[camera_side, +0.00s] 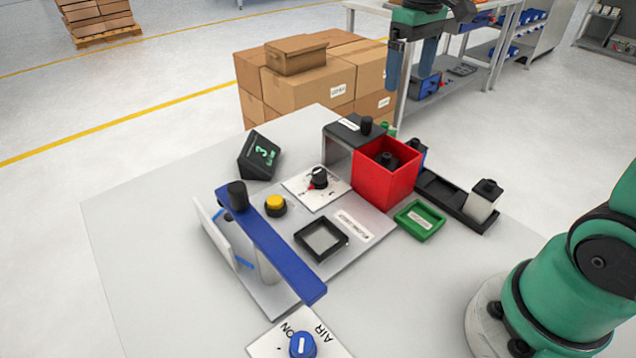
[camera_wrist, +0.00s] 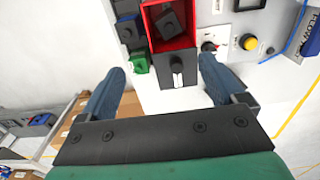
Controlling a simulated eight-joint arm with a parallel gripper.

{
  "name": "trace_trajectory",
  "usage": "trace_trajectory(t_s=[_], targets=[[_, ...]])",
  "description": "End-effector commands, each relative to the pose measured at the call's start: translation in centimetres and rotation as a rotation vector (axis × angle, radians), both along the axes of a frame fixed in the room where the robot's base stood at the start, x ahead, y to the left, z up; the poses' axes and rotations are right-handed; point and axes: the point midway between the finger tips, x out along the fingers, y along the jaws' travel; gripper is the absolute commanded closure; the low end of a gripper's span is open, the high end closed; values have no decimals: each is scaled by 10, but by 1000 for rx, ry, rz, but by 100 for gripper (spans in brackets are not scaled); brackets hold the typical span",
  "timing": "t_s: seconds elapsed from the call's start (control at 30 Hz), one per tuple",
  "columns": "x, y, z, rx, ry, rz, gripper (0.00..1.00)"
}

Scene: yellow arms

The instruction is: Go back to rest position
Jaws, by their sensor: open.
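My gripper (camera_side: 409,80) hangs at the top of the side view, high above the table's far side, with its blue fingers apart and nothing between them. In the wrist view my gripper (camera_wrist: 162,67) also shows two spread, empty fingers. The red box (camera_side: 383,183) stands on the table below, with dark knobbed parts inside; it also shows in the wrist view (camera_wrist: 188,46). A black box with a knob (camera_side: 352,131) stands behind it. My fingers touch nothing that I can see.
The table holds a blue bar fixture (camera_side: 268,240), a yellow button (camera_side: 275,205), a green tray (camera_side: 420,220), a black rack (camera_side: 440,190), a black display (camera_side: 260,155) and a blue air knob (camera_side: 302,345). Cardboard boxes (camera_side: 300,90) stand behind. The table's left part is clear.

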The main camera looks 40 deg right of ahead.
Motion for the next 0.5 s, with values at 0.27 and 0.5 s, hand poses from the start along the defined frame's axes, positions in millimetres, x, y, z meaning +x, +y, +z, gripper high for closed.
trace_trajectory(t_s=[0.27, 0.5], targets=[[-9, 20, -10, -26, -118, 6, 11], [-31, 62, -44, -35, -422, 7, 11]])
